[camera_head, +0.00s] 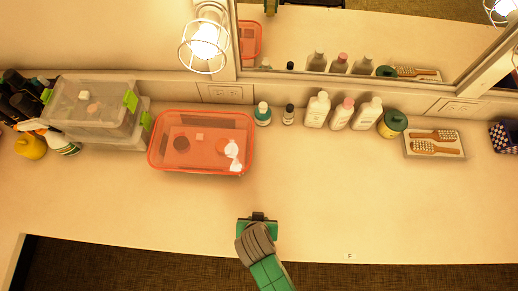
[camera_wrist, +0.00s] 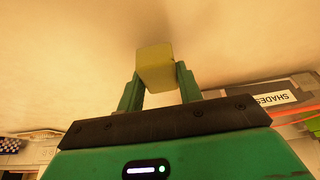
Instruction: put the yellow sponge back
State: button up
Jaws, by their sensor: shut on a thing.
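My green gripper (camera_head: 258,218) is over the front part of the counter, below the red-rimmed bin in the head view. In the wrist view my gripper (camera_wrist: 158,88) is shut on the yellow sponge (camera_wrist: 155,62), a pale yellow block held between its two fingers. The sponge is hidden under my gripper in the head view. The red-rimmed clear bin (camera_head: 160,161) stands at the back of the counter with a few small items in it, among them a white one (camera_head: 233,155).
Stacked clear boxes with green latches (camera_head: 92,122) stand left of the bin. White bottles (camera_head: 318,110), a green-lidded jar (camera_head: 392,123) and a tray with brushes (camera_head: 458,152) line the back right. A mirror (camera_head: 350,30) rises behind. The counter's front middle is clear.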

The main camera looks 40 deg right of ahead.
jog(key=shift+s+f, duration=0.2)
jog(key=shift+f, duration=1.05)
jog(key=shift+f, duration=0.15)
jog(key=o, duration=1)
jog(key=shift+c, duration=0.2)
jog(key=v, duration=1.2)
jog(key=shift+r+p, duration=0.25)
jog(key=shift+p, duration=0.05)
jog(key=shift+w, duration=0.15)
